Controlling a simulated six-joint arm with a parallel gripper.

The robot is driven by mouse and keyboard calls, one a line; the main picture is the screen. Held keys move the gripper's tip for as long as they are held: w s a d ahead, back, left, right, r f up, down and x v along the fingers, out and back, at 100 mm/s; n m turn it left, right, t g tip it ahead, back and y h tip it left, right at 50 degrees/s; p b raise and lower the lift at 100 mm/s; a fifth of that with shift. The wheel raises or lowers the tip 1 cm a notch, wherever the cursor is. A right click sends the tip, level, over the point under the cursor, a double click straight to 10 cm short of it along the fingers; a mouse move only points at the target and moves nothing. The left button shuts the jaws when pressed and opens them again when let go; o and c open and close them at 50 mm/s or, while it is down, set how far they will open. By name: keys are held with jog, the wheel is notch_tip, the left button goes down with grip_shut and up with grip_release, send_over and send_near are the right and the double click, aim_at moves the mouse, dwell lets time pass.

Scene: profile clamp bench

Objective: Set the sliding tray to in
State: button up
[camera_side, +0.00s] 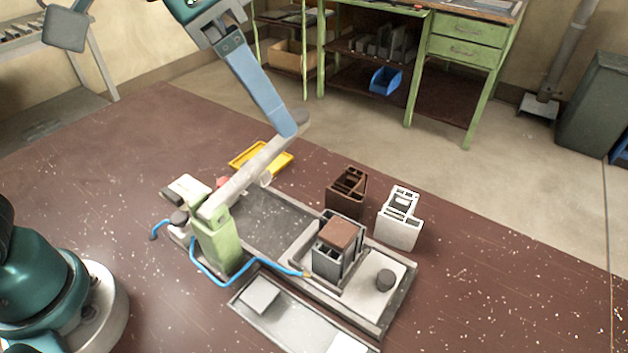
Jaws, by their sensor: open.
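The sliding tray (358,292) is a light grey plate with a dark round knob (385,280). It sits at the right end of the long dark base (262,222), away from the green post (217,245). A grey lever (245,183) rises from the post, slanting up to the right. My gripper (286,122) comes down from the top, well above the tray and open. One blue finger shows, its tip overlapping the lever's upper end; I cannot tell if they touch. The other finger is not clearly seen.
A brown profile (346,192) and a white profile (400,217) stand behind the base. A yellow tray (280,168) lies behind the lever. A shallow grey tray (295,318) lies in front. A blue hose (215,281) runs past the post. The right table area is clear.

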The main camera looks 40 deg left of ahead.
jog(key=w+d+f+m+g, duration=0.1)
jog(key=d+f+m, duration=0.3)
jog(key=d, duration=0.9)
jog(key=h, duration=0.1)
send_over(386, 276)
jog(key=s+a, duration=0.2)
notch_tip(386, 276, down, 12)
jog(key=shift+r, duration=0.25)
jog(key=shift+x, duration=2.65)
jog(key=shift+s, duration=0.1)
grip_shut()
